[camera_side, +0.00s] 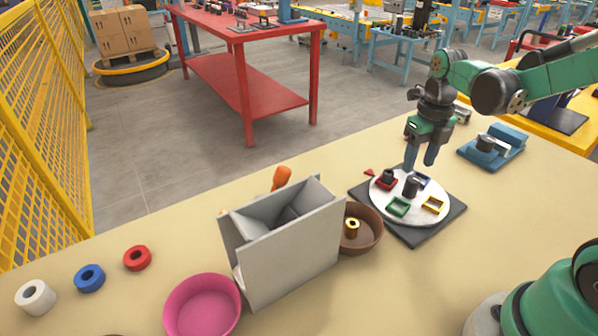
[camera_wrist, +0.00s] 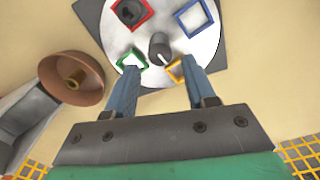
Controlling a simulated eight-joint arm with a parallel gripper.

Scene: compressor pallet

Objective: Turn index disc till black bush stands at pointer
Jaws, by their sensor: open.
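The white index disc (camera_side: 416,215) lies on a dark square base plate (camera_side: 449,222). It has red, blue, green and yellow square frames around a dark central knob (camera_side: 411,188), which also shows in the wrist view (camera_wrist: 159,47). The black bush (camera_side: 388,176) stands in the red frame (camera_wrist: 145,18). A small red pointer (camera_side: 369,172) is by the disc's far left edge; the red frame is the one nearest it. I cannot tell whether they line up exactly. My gripper (camera_side: 422,160) is open and empty above the disc, fingers on either side of the knob in the wrist view (camera_wrist: 159,68).
Left of the disc are a brown bowl (camera_side: 371,240) holding a brass bush (camera_side: 352,228), a tall grey bin (camera_side: 295,262), an orange-handled thing (camera_side: 281,178) and a pink bowl (camera_side: 203,310). A blue fixture (camera_side: 492,147) stands right. Bare bench lies in front of the disc.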

